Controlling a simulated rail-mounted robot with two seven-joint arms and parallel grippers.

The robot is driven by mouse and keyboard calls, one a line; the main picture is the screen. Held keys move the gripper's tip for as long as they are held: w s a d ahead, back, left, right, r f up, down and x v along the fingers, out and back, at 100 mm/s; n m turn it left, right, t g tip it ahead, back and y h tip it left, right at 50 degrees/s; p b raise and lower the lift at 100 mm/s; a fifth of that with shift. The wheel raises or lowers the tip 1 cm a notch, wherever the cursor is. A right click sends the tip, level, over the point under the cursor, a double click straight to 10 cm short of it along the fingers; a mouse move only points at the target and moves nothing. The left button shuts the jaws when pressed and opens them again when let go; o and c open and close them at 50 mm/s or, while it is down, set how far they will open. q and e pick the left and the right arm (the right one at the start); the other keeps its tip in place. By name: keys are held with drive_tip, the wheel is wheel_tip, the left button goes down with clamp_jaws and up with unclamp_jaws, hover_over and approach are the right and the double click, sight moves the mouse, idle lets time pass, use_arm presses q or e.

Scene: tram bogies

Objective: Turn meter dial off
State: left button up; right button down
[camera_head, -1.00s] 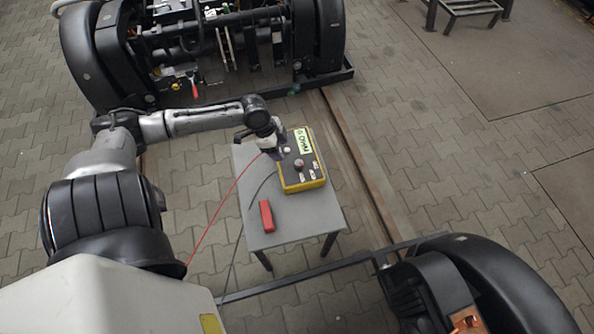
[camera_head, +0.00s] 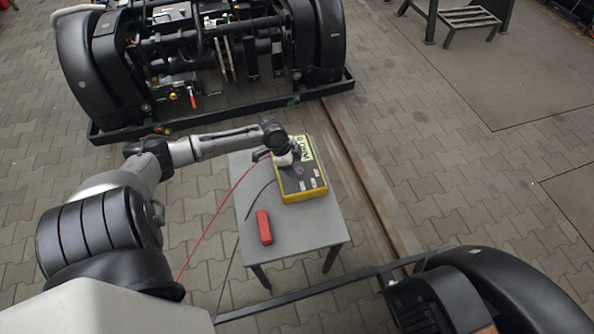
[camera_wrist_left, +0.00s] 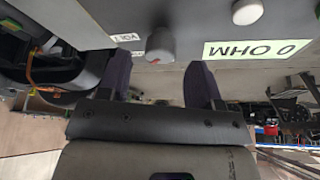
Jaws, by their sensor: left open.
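The yellow and dark meter (camera_head: 304,182) lies on the small grey table, with a pale label reading 0 OHM (camera_head: 303,149). In the left wrist view the meter's grey face (camera_wrist_left: 190,20) is at the top, with the label (camera_wrist_left: 257,49) to the right and the grey dial knob (camera_wrist_left: 160,44) at the middle. My left gripper (camera_head: 290,170) is over the meter face and hides most of the dial in the head view. In the left wrist view its two fingers (camera_wrist_left: 161,82) are apart, with the knob beyond and between them. I cannot tell whether they touch it. My right gripper is not in view.
A red block (camera_head: 264,227) lies on the grey table (camera_head: 300,228). Red and black cables run off its left side. A tram bogie (camera_head: 210,60) stands behind, with black wheel covers (camera_head: 500,290) at the front right. Paved floor (camera_head: 450,170) is free to the right.

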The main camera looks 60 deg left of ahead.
use_arm(q)
drive_tip(key=shift+b+x, duration=0.3)
drive_tip(key=shift+x, duration=0.9)
drive_tip(key=shift+f, duration=0.1)
